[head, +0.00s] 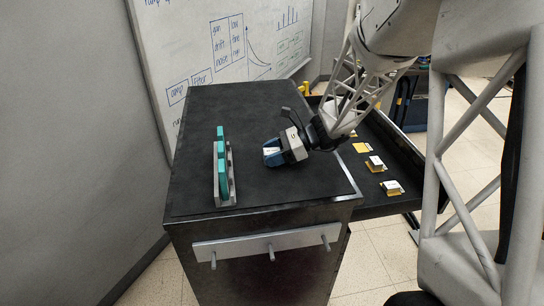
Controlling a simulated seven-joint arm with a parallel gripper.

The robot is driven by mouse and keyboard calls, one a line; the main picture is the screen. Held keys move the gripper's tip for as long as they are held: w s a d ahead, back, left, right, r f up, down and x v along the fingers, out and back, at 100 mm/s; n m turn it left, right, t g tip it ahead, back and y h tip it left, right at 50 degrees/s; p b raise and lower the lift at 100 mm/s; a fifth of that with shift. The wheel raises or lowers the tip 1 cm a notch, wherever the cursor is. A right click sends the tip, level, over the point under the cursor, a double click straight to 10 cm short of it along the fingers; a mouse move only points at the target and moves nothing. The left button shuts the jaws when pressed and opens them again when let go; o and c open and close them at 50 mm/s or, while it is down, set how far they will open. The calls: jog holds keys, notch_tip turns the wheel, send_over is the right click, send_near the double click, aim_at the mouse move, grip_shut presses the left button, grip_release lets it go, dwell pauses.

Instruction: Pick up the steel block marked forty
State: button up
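Several small silvery blocks sit on yellow pads on the dark lower shelf at the right. One block (376,161) is in the middle and another block (392,186) is at the near end. Their markings are too small to read, so I cannot tell which is marked forty. My gripper (270,154) is above or near the black bench top, left of the shelf, with its blue fingers pointing left. I cannot tell whether the fingers are open or hold anything.
A grey rack (231,183) with upright teal pieces (222,160) stands on the left of the black bench top (290,195). A bare yellow pad (361,148) lies farther back on the shelf. The shelf has a raised outer edge. The bench's near right area is clear.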

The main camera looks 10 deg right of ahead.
aim_at(272, 151)
jog(key=c, duration=0.8)
jog(key=shift+r, duration=0.2)
jog(key=shift+r, duration=0.55)
notch_tip(272, 151, up, 2)
jog(key=shift+r, duration=0.1)
jog(key=s, duration=0.5)
jog(key=s+d+r, duration=0.1)
jog(key=s, duration=1)
jog(key=shift+d+r, duration=0.15)
jog(key=shift+d, duration=0.1)
